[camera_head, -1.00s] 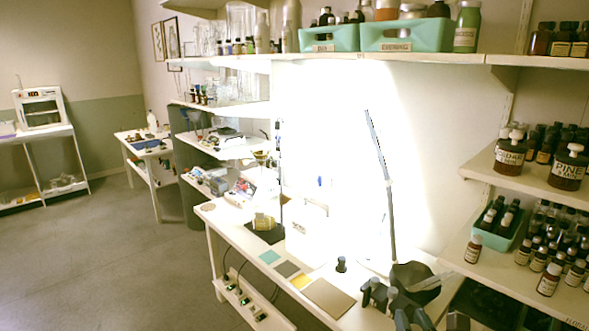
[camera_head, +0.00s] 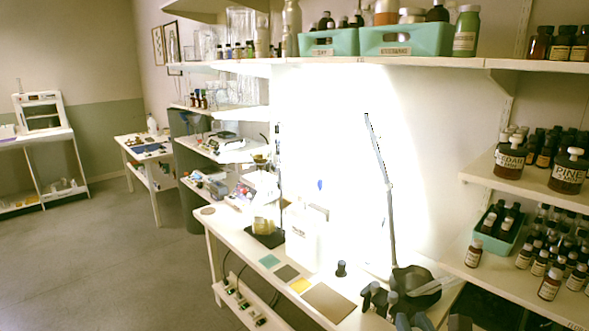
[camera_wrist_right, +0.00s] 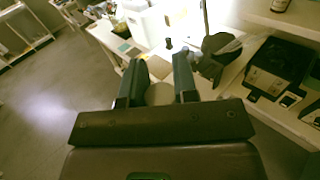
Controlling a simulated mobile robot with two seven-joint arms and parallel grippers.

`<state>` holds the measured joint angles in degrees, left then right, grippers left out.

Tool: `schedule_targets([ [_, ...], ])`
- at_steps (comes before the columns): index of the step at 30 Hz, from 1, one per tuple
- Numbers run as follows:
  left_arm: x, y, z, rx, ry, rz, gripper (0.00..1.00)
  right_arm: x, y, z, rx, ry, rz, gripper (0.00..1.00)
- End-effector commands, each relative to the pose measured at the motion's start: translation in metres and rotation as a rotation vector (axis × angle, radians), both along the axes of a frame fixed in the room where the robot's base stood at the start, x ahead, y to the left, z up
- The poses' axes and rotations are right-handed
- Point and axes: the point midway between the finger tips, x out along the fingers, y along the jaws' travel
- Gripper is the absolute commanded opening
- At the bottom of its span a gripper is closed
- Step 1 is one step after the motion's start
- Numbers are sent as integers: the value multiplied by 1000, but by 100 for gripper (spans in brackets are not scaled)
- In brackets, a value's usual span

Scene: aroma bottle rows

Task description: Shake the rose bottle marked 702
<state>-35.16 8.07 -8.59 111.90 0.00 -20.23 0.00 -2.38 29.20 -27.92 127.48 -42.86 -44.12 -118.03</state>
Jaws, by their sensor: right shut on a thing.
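My right gripper (camera_head: 381,296) is low in the head view, above the front of the workbench. In the right wrist view its two dark fingers (camera_wrist_right: 158,75) stand apart, with a pale beige patch between them. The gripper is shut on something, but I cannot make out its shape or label. I cannot pick out a rose bottle marked 702. Several small labelled bottles (camera_head: 550,282) stand on the right shelves, their print too small to read. My left gripper is not in view.
A small dark-topped bottle (camera_head: 341,268) stands on the bench beside a brown mat (camera_head: 328,302). A lamp (camera_head: 388,205) with a dark base rises nearby. Large cedar (camera_head: 510,158) and pine (camera_head: 568,172) bottles stand on the right shelf.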

Motion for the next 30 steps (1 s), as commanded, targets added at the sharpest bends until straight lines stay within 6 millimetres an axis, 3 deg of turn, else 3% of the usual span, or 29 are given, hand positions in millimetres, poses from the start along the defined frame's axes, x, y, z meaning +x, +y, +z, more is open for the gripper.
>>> schedule_targets([
  [2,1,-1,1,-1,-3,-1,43,2,0,17,-1,-24,5,0],
  [4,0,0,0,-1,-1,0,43,2,1,57,-5,-32,10,0],
  [6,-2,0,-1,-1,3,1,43,1,0,67,-2,-19,5,0],
  [7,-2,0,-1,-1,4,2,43,1,0,61,-1,-11,2,0],
  [10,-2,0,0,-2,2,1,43,0,-1,8,1,4,-5,0],
  [11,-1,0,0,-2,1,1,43,0,-1,1,2,-2,-3,0],
  [13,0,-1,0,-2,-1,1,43,2,0,12,-2,-21,3,0],
  [15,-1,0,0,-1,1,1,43,2,1,53,-3,-32,10,0],
  [17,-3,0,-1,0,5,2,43,2,1,67,-2,-23,7,0],
  [19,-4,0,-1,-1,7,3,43,1,0,51,1,-5,0,0],
  [21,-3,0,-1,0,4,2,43,0,0,12,2,4,-4,0],
  [23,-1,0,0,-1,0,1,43,1,0,0,1,-6,-1,0],
  [24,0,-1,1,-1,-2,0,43,2,0,7,-1,-17,2,0],
  [27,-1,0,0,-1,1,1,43,2,1,60,-4,-30,9,0],
  [29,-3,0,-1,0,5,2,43,1,0,67,-2,-19,5,0],
  [30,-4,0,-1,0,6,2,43,1,0,57,0,-8,1,0],
])
